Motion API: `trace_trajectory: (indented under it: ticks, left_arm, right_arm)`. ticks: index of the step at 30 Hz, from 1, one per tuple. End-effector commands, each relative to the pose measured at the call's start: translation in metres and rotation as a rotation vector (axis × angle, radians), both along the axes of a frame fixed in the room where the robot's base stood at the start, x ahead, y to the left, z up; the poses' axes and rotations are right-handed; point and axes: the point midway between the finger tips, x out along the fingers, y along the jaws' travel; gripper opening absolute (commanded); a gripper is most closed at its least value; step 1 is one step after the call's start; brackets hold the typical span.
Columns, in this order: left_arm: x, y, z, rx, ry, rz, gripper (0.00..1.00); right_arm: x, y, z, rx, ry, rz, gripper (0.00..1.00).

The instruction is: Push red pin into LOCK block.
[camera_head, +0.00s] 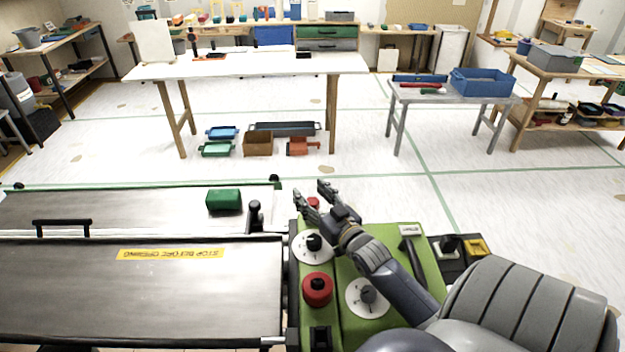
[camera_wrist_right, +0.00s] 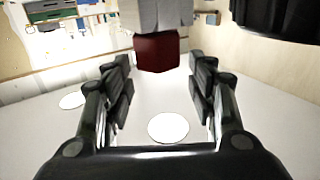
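A small red part (camera_head: 313,203), likely the red pin, shows at the far edge of the green machine panel (camera_head: 385,235), partly hidden by my right gripper (camera_head: 314,193). That gripper is open, its fingers spread above and beside the red part. In the right wrist view, a dark red block-like part (camera_wrist_right: 157,52) under a grey piece stands ahead, between the open fingers (camera_wrist_right: 162,85), with nothing held. A small white label (camera_head: 410,230) sits on the panel; I cannot read it clearly, and cannot tell which part is the LOCK block. My left gripper is not in view.
A green block (camera_head: 223,200) rests on the grey machine bed (camera_head: 120,210) at left. A white table (camera_head: 250,66) stands beyond open floor.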

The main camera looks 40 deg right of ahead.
Motion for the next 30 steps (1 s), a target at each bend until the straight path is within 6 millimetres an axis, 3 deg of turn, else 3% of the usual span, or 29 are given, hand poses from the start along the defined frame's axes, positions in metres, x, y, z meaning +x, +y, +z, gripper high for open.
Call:
trace_trajectory:
  ticks: [8, 21, 30]
  left_arm:
    - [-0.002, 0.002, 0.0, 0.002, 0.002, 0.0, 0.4]
    - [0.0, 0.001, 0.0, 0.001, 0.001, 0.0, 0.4]
    - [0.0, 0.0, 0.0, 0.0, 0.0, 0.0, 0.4]
  right_arm:
    - [0.0, 0.0, 0.005, 0.0, 0.0, 0.0, 0.52]
    - [0.0, 0.0, 0.082, -0.002, -0.003, 0.0, 0.52]
    - [0.0, 0.0, 0.1, 0.0, 0.0, 0.0, 0.52]
